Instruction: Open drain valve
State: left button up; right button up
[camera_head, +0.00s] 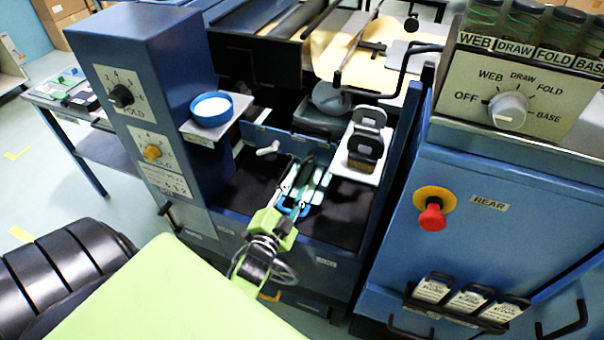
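No part is labelled readably as the drain valve, so I cannot tell for sure which one it is. A small white crank-like handle (268,148) sits on the inner wall of the machine's open bay. A black lever (168,212) sticks out low on the left blue cabinet. My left gripper (302,178) reaches up from the bottom over the dark bay floor, right of and below the white handle and apart from it. Its slim fingers overlap blue and green pieces there, so its opening is unclear. My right gripper is not in view.
The blue cabinet (140,60) with two knobs stands left, with a blue-rimmed bowl (211,109) on its shelf. Dark blocks stand on a white ledge (372,170) right of the bay. The right panel has a selector knob (507,111) and a red stop button (432,216).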

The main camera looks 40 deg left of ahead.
pick_arm(q)
jog(key=shift+v, duration=1.25)
jog(key=shift+a, duration=0.1)
